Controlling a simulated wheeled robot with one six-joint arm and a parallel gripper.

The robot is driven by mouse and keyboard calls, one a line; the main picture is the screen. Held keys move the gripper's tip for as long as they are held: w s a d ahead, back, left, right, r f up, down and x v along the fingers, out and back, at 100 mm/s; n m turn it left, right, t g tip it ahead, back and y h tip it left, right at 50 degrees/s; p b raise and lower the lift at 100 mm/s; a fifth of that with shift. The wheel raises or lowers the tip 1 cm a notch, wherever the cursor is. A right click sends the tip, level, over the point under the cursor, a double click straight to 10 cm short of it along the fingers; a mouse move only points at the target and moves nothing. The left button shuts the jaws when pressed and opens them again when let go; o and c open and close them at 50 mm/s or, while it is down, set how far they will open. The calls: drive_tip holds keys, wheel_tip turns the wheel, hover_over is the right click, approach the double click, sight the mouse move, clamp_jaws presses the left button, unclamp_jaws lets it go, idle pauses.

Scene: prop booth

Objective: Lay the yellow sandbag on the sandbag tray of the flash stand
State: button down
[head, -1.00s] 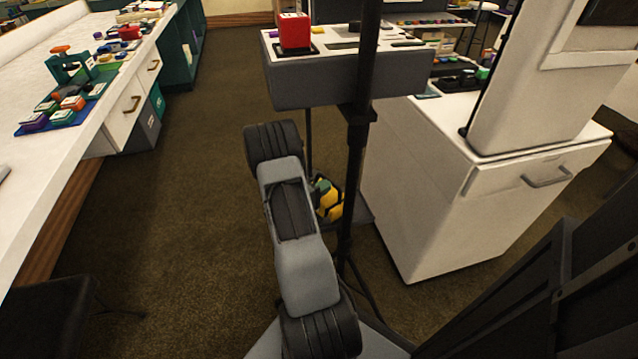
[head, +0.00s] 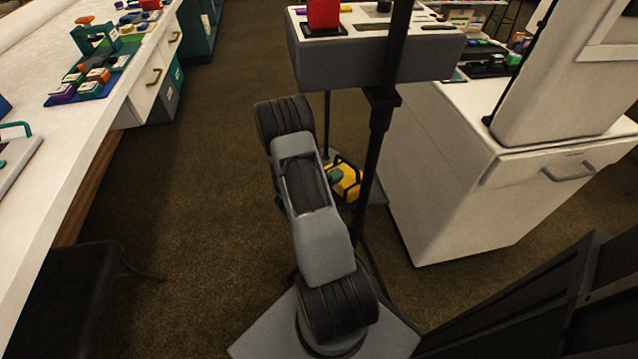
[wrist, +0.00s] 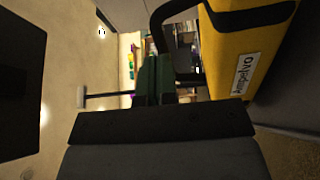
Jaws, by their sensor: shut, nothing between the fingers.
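The yellow sandbag (head: 351,186) with black straps lies low on the grey sandbag tray (head: 377,193) at the foot of the flash stand (head: 379,120) in the head view. In the wrist view the bag (wrist: 238,40) fills the upper right, its printed label showing and its black handle loop arching off its side. My gripper (wrist: 153,75) has green fingers, shut and empty, close to the handle loop; I cannot tell whether they touch it. In the head view my arm hides part of the gripper and the bag's left side.
A white cabinet (head: 450,170) stands just right of the stand. A grey box-like table (head: 350,60) with a red item is above and behind the bag. A long white counter (head: 90,130) runs along the left. Brown carpet between is clear.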

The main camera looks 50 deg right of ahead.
drive_tip(key=w+a+p, duration=0.1)
drive_tip(key=a, duration=0.8)
drive_tip(key=shift+w, duration=0.15)
